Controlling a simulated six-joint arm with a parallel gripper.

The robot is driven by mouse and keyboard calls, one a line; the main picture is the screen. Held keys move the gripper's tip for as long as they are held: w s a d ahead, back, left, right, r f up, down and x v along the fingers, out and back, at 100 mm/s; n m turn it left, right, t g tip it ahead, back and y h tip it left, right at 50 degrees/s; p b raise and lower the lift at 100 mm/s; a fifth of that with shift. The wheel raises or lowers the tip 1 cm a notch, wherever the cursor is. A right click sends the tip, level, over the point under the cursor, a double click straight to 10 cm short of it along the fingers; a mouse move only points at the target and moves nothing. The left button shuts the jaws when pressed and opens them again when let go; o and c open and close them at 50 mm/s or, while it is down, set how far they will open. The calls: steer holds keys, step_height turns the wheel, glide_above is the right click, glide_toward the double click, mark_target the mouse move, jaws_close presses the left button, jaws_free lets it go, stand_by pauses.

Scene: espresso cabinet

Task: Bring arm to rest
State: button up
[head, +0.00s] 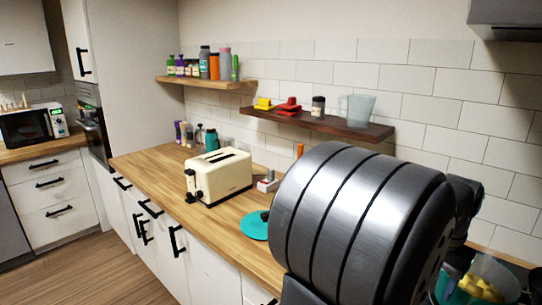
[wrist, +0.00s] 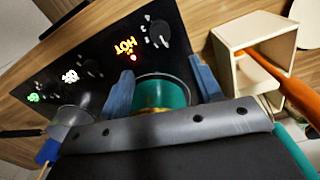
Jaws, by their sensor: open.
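In the wrist view my gripper (wrist: 166,66) has two blue fingers spread apart. A teal pot (wrist: 176,92) shows in the gap between them, at the edge of a black cooktop; I cannot tell whether the fingers touch it. In the head view my large dark arm link fills the lower right, and my gripper's fingers are not visible there. A teal pot (head: 447,290) with yellow pieces in it shows at the bottom right, partly hidden by my arm.
The black cooktop (wrist: 90,55) shows a lit HOT sign. A small wooden box-like stand (wrist: 225,62) and an orange handle (wrist: 275,78) are at its right. In the head view a cream toaster (head: 218,178) and a teal disc (head: 254,228) lie on the wooden counter (head: 140,165). A dark shelf (head: 340,128) hangs above.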

step_height(320, 180, down, 14)
steer(key=shift+f, duration=0.1)
stand_by(0.5)
step_height(320, 180, up, 17)
step_height(320, 180, down, 17)
steer(key=shift+f, duration=0.15)
steer(key=m, duration=0.3)
steer(key=shift+m, duration=0.3)
steer(key=m, duration=0.4)
steer(key=shift+m, duration=0.3)
step_height(320, 180, up, 8)
steer(key=shift+r, duration=0.1)
